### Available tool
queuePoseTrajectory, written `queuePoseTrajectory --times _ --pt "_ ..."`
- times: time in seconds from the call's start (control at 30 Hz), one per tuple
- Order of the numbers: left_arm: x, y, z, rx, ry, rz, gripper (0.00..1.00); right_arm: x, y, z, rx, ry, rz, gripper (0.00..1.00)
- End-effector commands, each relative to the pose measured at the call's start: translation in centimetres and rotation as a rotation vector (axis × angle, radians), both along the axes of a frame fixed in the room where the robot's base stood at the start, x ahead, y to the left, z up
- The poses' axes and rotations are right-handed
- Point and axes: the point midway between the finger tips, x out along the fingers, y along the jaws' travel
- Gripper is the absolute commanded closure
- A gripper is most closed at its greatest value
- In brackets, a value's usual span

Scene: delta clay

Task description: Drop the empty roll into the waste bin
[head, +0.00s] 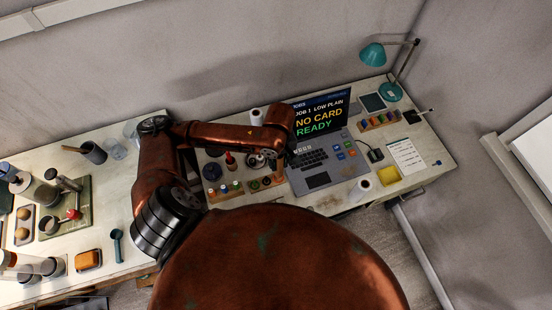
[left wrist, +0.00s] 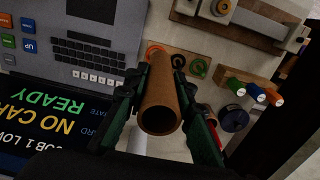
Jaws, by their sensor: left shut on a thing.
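The empty roll (left wrist: 160,112) is a bare brown cardboard tube. In the left wrist view its open end faces the camera, between the dark green fingers of my left gripper (left wrist: 160,82), which is shut on it. In the head view my left gripper (head: 268,158) is small and partly hidden by its own arm, over the desk just left of the terminal. I cannot make out the roll clearly there. No waste bin shows in either view. My right gripper is not in view.
The terminal (head: 317,180) with its lit screen stands right of the gripper. White rolls stand behind the gripper (head: 257,116) and at the desk's front edge (head: 363,185). A rack of small coloured-top items (head: 226,190) is close by. A teal lamp (head: 374,54) stands at the back right.

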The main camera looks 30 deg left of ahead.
Motion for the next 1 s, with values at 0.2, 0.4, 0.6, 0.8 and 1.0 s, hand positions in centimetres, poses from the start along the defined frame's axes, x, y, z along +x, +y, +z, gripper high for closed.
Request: queuePoseTrajectory --times 0.2,0.4,0.6,0.8,1.0 --pt "2.8 3.3 -3.4 0.000 0.002 0.003 0.94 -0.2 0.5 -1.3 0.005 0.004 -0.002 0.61" --pt "4.1 4.7 -5.6 0.000 0.000 0.001 0.94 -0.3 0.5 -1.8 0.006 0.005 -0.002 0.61" --pt "4.6 5.3 -6.5 0.001 0.001 0.000 0.94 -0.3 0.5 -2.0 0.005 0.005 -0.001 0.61" --pt "4.8 5.5 -9.4 0.000 0.001 -0.002 0.94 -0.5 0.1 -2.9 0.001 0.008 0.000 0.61" --pt "4.9 5.5 -9.8 -0.001 -0.003 -0.002 0.94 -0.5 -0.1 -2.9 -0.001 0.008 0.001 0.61"
